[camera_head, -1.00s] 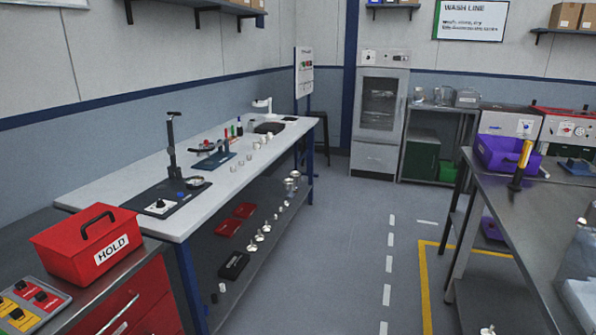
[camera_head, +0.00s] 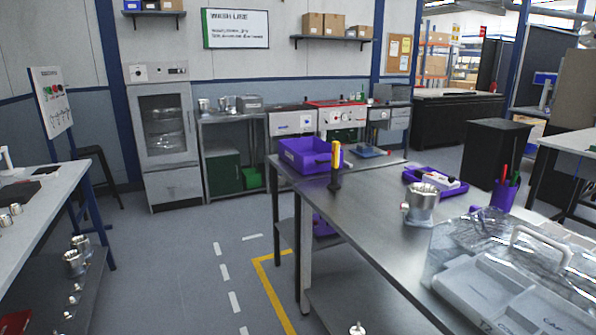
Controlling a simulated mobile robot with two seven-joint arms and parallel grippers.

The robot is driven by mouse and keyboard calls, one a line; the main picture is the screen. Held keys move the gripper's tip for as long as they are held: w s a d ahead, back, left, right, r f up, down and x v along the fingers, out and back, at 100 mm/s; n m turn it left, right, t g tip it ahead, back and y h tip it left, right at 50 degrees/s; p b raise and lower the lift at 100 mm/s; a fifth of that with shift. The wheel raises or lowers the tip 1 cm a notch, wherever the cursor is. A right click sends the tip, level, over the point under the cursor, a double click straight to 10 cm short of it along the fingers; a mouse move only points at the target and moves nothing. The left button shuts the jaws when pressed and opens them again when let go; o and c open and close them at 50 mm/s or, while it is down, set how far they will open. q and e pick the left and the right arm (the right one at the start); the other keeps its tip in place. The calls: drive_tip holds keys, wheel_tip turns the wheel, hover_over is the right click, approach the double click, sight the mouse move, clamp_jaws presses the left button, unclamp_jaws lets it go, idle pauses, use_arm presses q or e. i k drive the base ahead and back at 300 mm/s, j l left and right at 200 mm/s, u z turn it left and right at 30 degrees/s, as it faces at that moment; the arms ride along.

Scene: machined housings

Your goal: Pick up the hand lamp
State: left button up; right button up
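A yellow and black upright tool (camera_head: 335,165), which looks like the hand lamp, stands near the left edge of the steel table (camera_head: 385,205). Its yellow part is on top and its dark part is below, just in front of a purple bin. Nothing is touching it that I can see. Neither of my grippers is in view.
On the steel table are a purple bin (camera_head: 304,155), a machined metal housing (camera_head: 422,204), a purple tray (camera_head: 430,179), a purple pen cup (camera_head: 504,192) and a clear lidded case (camera_head: 520,275). A white bench (camera_head: 40,200) stands left. The floor between (camera_head: 180,260) is clear.

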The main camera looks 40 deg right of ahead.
sight(333, 185)
drive_tip(key=i+z, duration=0.35)
drive_tip(key=i+j+z, duration=0.1)
drive_tip(key=z, duration=0.25)
drive_tip(key=i+j+z, duration=0.2)
drive_tip(key=z, duration=0.2)
drive_tip(key=i+j+z, duration=0.2)
drive_tip(key=z, duration=0.2)
drive_tip(key=i+j+z, duration=0.3)
drive_tip(key=z, duration=0.15)
drive_tip(key=i+j+z, duration=0.15)
drive_tip(key=j+z, duration=0.25)
drive_tip(key=i+j+z, duration=0.1)
drive_tip(key=j+z, duration=0.35)
drive_tip(key=l, duration=0.1)
